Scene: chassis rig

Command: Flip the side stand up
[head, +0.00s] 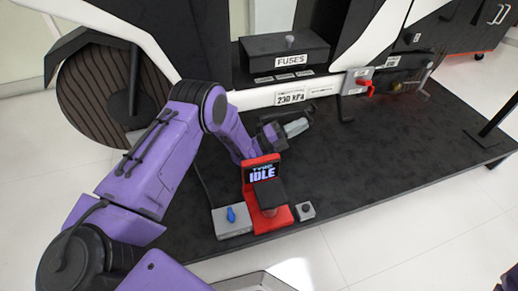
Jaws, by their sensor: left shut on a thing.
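My left arm reaches in from the left, over the black platform, to the lower edge of the chassis. My left gripper (295,126) is low in front of the chassis, just behind the red display unit, and is shut. It appears to hold the side stand, a dark part below the white chassis rail; the gripper hides most of it, so its exact angle cannot be told. My right gripper is out of view.
A red unit reading IDLE (264,173) stands close to my left wrist, with a blue-knobbed grey box (232,222) beside it. A FUSES box (284,55) sits above. A red-handled valve (364,84) is to the right. The platform's right side (410,150) is clear.

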